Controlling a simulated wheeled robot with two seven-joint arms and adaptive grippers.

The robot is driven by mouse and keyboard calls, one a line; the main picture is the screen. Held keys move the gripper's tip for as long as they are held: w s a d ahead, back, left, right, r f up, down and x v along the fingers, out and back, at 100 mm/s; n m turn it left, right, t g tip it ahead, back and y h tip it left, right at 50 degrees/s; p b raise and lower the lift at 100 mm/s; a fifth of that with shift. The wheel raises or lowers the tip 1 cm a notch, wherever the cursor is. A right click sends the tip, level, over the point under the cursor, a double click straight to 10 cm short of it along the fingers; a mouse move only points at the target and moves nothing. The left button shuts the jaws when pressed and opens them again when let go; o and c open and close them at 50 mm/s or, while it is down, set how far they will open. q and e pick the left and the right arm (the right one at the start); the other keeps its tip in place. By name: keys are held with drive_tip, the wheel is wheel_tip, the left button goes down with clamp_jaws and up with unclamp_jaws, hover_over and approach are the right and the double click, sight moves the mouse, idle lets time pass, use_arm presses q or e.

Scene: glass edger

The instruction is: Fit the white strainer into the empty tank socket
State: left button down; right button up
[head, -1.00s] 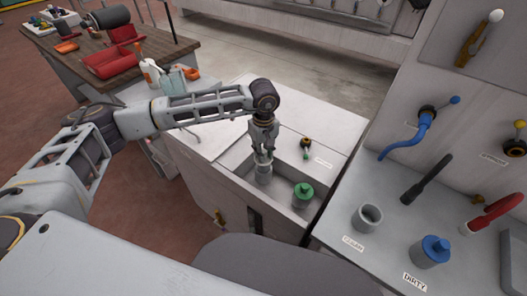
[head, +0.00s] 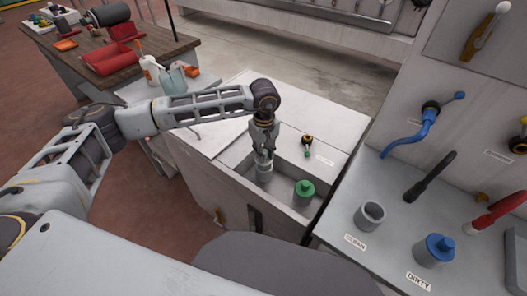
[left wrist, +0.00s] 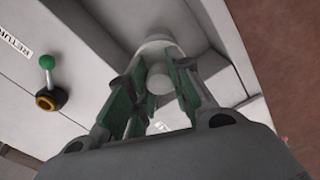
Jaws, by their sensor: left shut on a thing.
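My left gripper (head: 264,149) is shut on the white strainer, over the recessed tank (head: 238,161) in the head view. The strainer's pale knob (left wrist: 157,76) shows between the green-padded fingers in the left wrist view, with its wider round body beyond. In the head view the fingers largely hide it. A grey cylindrical socket (head: 264,175) stands upright directly below the fingertips. I cannot tell how deep the strainer sits in it. A green-knobbed strainer (head: 304,190) stands in the same tank, to the right. My right gripper is not in view.
A small valve with a green-tipped lever (head: 307,142) sits on the tank's rim side. On the right bench are an empty grey cup (head: 370,216) at the CLEAN label and a blue-topped one (head: 434,250) at DIRTY. A blue hose (head: 405,142) hangs on the panel.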

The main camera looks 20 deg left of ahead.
use_arm(q)
drive_tip(key=shift+f+b, duration=0.35)
drive_tip(key=shift+f, duration=0.1)
drive_tip(key=shift+f+b, duration=1.4)
drive_tip(key=shift+f, duration=0.2)
idle(0.6)
drive_tip(key=c, duration=1.3)
unclamp_jaws()
drive_tip(key=shift+o, duration=0.6)
drive_tip(key=shift+a, duration=0.1)
drive_tip(key=shift+r, duration=0.1)
drive_tip(key=shift+s+a+r, duration=0.1)
drive_tip(key=shift+r, duration=3.75)
drive_tip(key=shift+f, duration=0.15)
